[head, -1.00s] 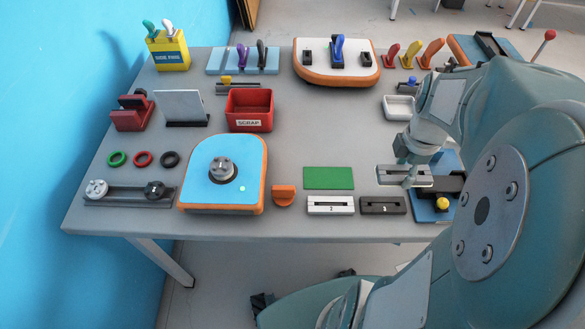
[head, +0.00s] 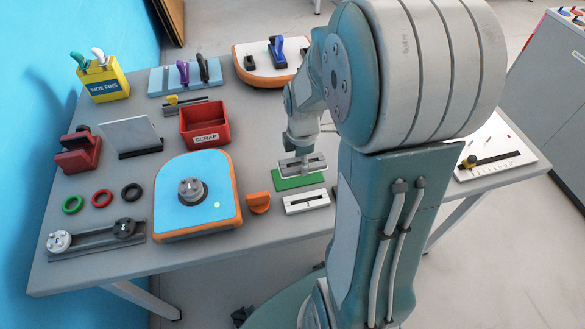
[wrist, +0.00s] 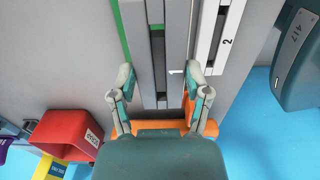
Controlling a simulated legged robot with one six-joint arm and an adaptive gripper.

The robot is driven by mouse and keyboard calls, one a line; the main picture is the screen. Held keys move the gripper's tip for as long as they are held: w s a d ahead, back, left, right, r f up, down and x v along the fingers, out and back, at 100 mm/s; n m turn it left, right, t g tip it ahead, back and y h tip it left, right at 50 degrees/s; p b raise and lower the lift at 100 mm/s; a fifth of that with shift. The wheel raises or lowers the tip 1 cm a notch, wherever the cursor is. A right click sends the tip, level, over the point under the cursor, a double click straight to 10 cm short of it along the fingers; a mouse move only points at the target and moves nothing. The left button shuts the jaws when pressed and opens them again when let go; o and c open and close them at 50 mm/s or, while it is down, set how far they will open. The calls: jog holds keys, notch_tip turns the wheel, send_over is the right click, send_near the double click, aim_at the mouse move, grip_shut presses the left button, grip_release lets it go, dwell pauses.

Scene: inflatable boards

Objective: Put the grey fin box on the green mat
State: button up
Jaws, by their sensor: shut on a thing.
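The grey fin box (head: 290,168), a long block with a dark slot, is in my gripper (head: 303,158). The fingers (wrist: 159,76) close on its two sides in the wrist view, where the box (wrist: 174,45) runs up the picture. The green mat (head: 298,183) lies flat on the table under the box.
A white box marked 2 (head: 306,202) lies close in front of the mat. An orange block (head: 258,203) sits to its left, beside the blue and orange board (head: 195,195). The red scrap bin (head: 205,123) stands behind on the left. My arm hides the table's right part.

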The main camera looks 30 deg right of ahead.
aim_at(297, 162)
jog(key=shift+w+a+f, duration=0.2)
jog(key=shift+w+f, duration=0.25)
jog(key=shift+f, duration=0.2)
jog(key=shift+w+d+f, duration=0.2)
jog(key=shift+w+f, duration=0.25)
jog(key=shift+f, duration=0.2)
notch_tip(297, 162, down, 2)
jog(key=shift+d+f, duration=0.15)
jog(key=shift+f, duration=0.05)
jog(key=shift+w+f, duration=0.1)
jog(key=shift+f, duration=0.25)
jog(key=shift+a+f, duration=0.1)
jog(key=shift+a, duration=0.35)
jog(key=o, duration=1.1)
jog(key=shift+d, duration=0.1)
jog(key=shift+o, duration=0.4)
jog(key=shift+d, duration=0.2)
jog(key=shift+a, duration=0.1)
